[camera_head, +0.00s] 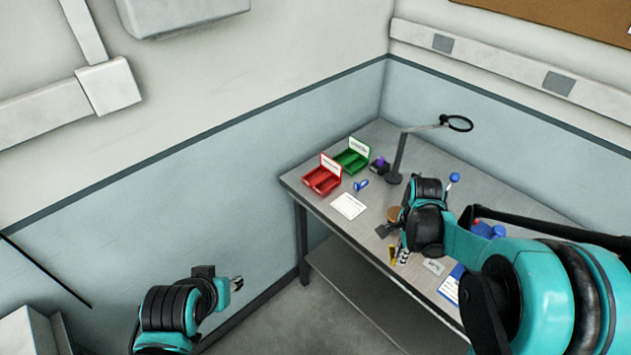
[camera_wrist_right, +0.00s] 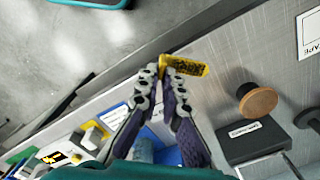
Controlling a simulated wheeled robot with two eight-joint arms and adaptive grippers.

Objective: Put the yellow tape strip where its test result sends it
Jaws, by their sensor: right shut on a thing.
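The yellow tape strip (camera_wrist_right: 186,66) has dark printing on it and lies across the fingertips of my right gripper (camera_wrist_right: 167,75). The right gripper is shut on it near the strip's left end, and the strip sticks out to the right. In the head view the strip (camera_head: 392,254) shows as a small yellow piece beside my right gripper (camera_head: 400,257), above the front part of the table. A red bin (camera_head: 321,181) and a green bin (camera_head: 352,160) with white labels, too small to read, stand at the table's far left. My left gripper (camera_head: 237,284) is off the table, low in the picture, with its fingers too small to judge.
A magnifier lamp (camera_head: 397,160) stands behind the right gripper. A white card (camera_head: 348,206) and a blue item (camera_head: 361,184) lie near the bins. A brown-tipped round tool (camera_wrist_right: 258,101), a dark labelled box (camera_wrist_right: 250,138) and a device with a yellow display (camera_wrist_right: 62,158) show in the wrist view.

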